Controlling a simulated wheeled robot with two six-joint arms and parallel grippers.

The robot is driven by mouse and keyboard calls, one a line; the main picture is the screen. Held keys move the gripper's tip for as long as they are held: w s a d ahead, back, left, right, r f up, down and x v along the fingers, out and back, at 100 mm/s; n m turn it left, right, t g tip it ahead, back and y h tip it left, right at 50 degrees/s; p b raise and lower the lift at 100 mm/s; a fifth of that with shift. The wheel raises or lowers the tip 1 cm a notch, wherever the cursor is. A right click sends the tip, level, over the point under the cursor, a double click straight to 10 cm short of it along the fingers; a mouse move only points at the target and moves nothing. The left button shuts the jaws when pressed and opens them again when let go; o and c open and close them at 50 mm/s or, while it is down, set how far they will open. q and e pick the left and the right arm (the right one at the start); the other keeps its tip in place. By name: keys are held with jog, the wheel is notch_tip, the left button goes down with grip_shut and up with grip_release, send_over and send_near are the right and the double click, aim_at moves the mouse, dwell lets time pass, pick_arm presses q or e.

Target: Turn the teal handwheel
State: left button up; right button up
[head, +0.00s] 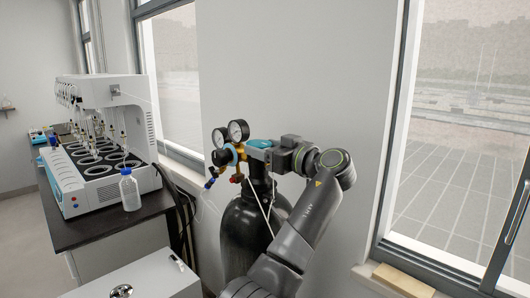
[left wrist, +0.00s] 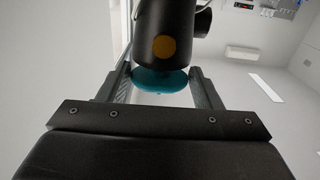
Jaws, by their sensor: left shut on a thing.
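The teal handwheel (head: 258,143) sits on top of the black gas cylinder (head: 241,228), at the valve. My left gripper (head: 263,151) reaches it from the right and is shut on it. In the left wrist view, the teal handwheel (left wrist: 159,82) shows as a flat disc between the two fingers of my left gripper (left wrist: 160,73), with the dark cylinder (left wrist: 165,35) beyond it. The gripper hides part of the wheel in the head view. My right gripper is not in view.
Two round gauges (head: 238,130) and a brass regulator stand left of the wheel. A white multi-position distiller (head: 115,185) and a clear bottle with a blue cap (head: 130,192) are on the dark bench. A window is on the right. A white cabinet (head: 150,283) is at the front left.

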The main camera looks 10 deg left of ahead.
pick_arm(q)
jog(key=shift+f, duration=0.1)
dwell(0.4)
jog(key=o, duration=0.6)
jog(key=shift+d, duration=0.1)
jog(key=shift+s+d, duration=0.15)
jog(key=shift+d, duration=0.15)
jog(key=b+v, duration=0.4)
jog(key=v, duration=0.7)
jog(key=shift+d, duration=0.1)
